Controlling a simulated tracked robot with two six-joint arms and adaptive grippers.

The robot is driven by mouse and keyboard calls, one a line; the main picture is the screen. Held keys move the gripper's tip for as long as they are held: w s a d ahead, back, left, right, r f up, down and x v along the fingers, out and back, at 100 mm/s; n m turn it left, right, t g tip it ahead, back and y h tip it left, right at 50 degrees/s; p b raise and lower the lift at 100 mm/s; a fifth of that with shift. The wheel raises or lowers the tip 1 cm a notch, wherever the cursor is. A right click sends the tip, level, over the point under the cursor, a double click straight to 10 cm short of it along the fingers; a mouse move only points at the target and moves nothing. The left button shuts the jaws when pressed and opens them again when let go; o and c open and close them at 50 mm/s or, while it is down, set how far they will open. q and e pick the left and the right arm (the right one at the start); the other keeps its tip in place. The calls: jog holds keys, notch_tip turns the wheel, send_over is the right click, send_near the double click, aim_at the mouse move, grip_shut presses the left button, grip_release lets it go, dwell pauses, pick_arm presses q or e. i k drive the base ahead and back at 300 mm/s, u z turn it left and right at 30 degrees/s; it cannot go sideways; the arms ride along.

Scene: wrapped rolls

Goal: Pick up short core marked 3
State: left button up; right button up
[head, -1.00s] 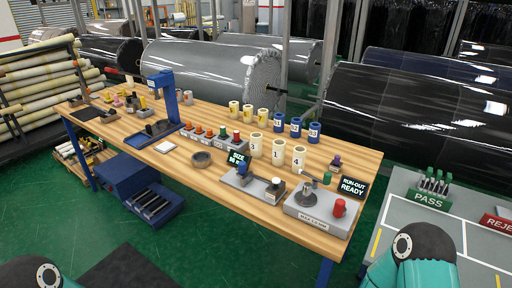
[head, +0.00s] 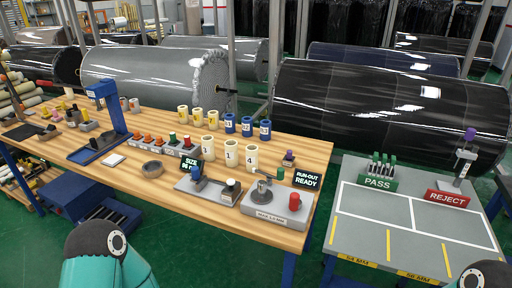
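Three cream upright cores stand in a row on the wooden bench (head: 130,170). The left cream core (head: 208,149) has a small mark that looks like a 3. The middle cream core (head: 231,154) is marked 1 and the right cream core (head: 252,159) is marked 4. Behind them stand yellow cores (head: 197,117) and blue cores (head: 247,126), whose marks are too small to read surely. My teal arm links show at the bottom left and bottom right, well short of the cores. Neither gripper is in view.
In front of the cores are a grey gauge plate (head: 208,190), a run-out device (head: 275,207) with a red knob, and a dark ring (head: 153,168). A grey table (head: 405,215) with PASS (head: 377,183) and REJECT (head: 447,198) signs stands to the right. Large wrapped rolls lie behind.

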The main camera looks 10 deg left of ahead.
aim_at(207, 141)
jog(key=u, duration=0.5)
jog(key=i, duration=0.15)
jog(key=z, duration=1.9)
jog(key=k, duration=0.55)
jog(key=u, duration=0.95)
jog(key=k, duration=0.75)
jog(key=u, duration=1.05)
jog(key=i, duration=1.55)
jog(key=z, duration=0.55)
